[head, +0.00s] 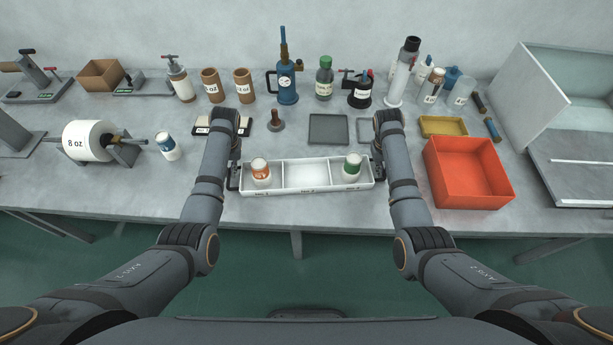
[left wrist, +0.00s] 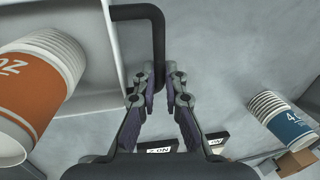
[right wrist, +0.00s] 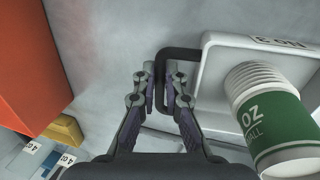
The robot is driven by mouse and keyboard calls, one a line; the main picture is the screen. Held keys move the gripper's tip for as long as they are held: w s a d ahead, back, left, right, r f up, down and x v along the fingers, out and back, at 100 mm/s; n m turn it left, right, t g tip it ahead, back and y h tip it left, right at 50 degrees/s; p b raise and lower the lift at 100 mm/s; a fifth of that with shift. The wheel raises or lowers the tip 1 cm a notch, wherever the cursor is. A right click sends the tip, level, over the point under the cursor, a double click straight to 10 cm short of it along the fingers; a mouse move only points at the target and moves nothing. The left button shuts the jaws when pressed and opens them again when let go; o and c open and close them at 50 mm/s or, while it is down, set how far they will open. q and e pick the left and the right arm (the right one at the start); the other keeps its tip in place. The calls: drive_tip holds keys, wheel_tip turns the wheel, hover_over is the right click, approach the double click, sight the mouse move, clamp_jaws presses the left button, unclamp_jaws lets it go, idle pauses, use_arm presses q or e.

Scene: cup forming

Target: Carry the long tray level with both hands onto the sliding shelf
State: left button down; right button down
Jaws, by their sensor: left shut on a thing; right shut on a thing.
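The long white tray (head: 308,191) is near the front of the bench, and looks about level. Its left compartment holds an orange-banded cup stack (head: 260,170), its right one a green-banded cup stack (head: 352,167); the middle one is empty. My left gripper (left wrist: 160,82) is shut on the tray's black left handle (left wrist: 153,14). My right gripper (right wrist: 162,78) is shut on the black right handle (right wrist: 182,53). I cannot tell whether the tray touches the bench. A dark plate with pale rails (head: 585,162), seemingly the sliding shelf, is at the far right.
An orange-red bin (head: 468,175) stands between the tray and the railed plate, with a yellow tray (head: 443,126) behind it. A grey tray (head: 328,130) lies behind the long tray. A blue-banded cup stack (head: 168,147) stands left. Bottles and tools line the back.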

use_arm(q)
drive_tip(key=shift+r, duration=0.1)
use_arm(e)
drive_tip(key=shift+r, duration=0.1)
